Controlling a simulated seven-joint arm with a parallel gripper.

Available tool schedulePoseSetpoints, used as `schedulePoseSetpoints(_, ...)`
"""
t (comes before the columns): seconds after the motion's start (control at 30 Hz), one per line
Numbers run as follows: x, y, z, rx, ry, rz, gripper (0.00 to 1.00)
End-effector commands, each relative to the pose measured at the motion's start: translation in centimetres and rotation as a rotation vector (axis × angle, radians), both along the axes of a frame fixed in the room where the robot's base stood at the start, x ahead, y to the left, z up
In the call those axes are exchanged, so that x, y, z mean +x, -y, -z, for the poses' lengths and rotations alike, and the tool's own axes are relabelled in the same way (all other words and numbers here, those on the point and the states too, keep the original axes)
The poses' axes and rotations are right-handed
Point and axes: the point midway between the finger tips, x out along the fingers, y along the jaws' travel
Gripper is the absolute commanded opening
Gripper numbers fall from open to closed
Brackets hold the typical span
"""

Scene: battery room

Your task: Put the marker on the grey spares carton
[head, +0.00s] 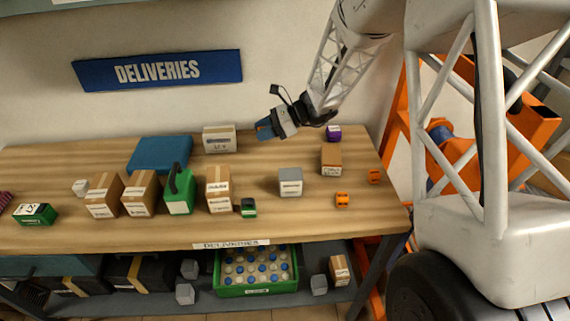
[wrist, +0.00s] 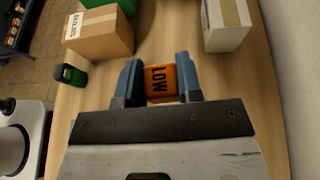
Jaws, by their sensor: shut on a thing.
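My gripper (head: 264,130) is shut on an orange block marked LOW (wrist: 161,78), which sits between the blue fingers in the wrist view. I take this block to be the marker. In the head view the fingers hide it. My gripper is above the back part of the table, apart from the cartons. A grey carton (head: 290,181) stands on the table to the right of the middle, in front of my gripper. A paler grey carton (head: 219,139) stands at the back, left of my gripper; it shows in the wrist view (wrist: 226,25). Their labels are too small to read surely.
Brown cartons (head: 218,188) and a green can (head: 178,192) stand left of the grey carton. A small green-black item (head: 249,208) lies near the front edge. Two orange blocks (head: 342,200) (head: 374,176), a brown carton (head: 331,160) and a purple block (head: 333,132) are at right.

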Motion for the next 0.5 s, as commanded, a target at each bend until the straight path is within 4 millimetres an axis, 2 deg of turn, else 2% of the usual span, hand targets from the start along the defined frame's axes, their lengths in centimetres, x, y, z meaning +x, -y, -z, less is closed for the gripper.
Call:
schedulePoseSetpoints(0.27,-4.3,2.6,-1.1,-0.002,0.002,0.015,0.11)
schedulePoseSetpoints(0.5,-9.2,5.0,-2.0,-0.002,0.001,0.032,0.11)
